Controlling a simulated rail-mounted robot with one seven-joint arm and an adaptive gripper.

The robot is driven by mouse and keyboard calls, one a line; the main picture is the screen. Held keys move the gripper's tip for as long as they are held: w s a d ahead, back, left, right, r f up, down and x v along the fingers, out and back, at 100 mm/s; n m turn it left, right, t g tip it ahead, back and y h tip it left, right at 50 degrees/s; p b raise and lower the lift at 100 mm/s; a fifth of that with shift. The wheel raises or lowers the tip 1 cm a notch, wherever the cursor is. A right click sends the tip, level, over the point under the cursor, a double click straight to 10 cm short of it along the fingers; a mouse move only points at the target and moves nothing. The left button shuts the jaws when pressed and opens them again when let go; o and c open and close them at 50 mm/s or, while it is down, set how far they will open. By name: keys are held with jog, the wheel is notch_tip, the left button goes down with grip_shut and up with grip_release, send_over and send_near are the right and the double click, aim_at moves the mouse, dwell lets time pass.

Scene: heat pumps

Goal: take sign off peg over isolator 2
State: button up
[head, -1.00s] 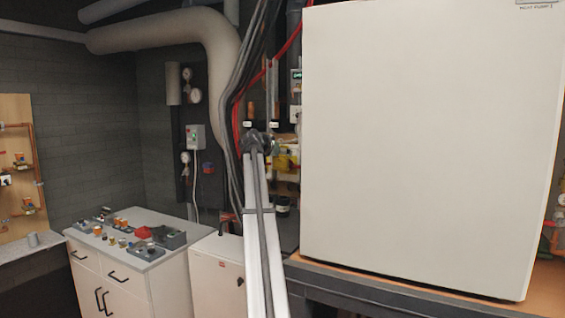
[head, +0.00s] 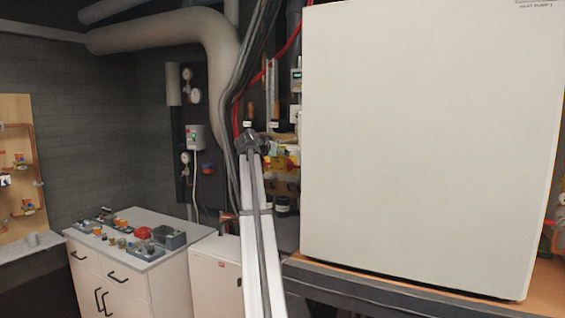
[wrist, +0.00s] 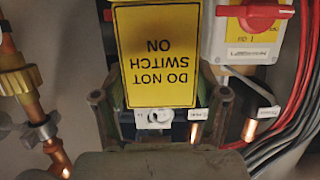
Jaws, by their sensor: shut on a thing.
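The yellow sign (wrist: 160,55) shows upside down in the wrist view and reads "DO NOT SWITCH ON". My gripper (wrist: 162,88) has a finger at each side of the sign and is shut on it. The peg is hidden, so I cannot tell whether the sign still hangs on it. An isolator with a red rotary handle (wrist: 262,16) on a yellow plate is at the upper right, beside the sign. Part of another housing shows behind the sign's top edge. In the head view, my arm covers most of this area and the sign is not clear.
Copper pipe with a brass fitting (wrist: 18,85) runs at the left of the wrist view. Red and black cables (wrist: 290,110) run at the right. In the head view, a large white heat pump cabinet (head: 430,150) stands close to my arm's right.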

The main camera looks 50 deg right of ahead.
jog(key=shift+s+a+b, duration=0.15)
jog(key=shift+a+b, duration=0.05)
jog(key=shift+a, duration=0.8)
jog(key=shift+s+a+b, duration=0.15)
jog(key=shift+a+b, duration=0.05)
jog(key=shift+a, duration=0.8)
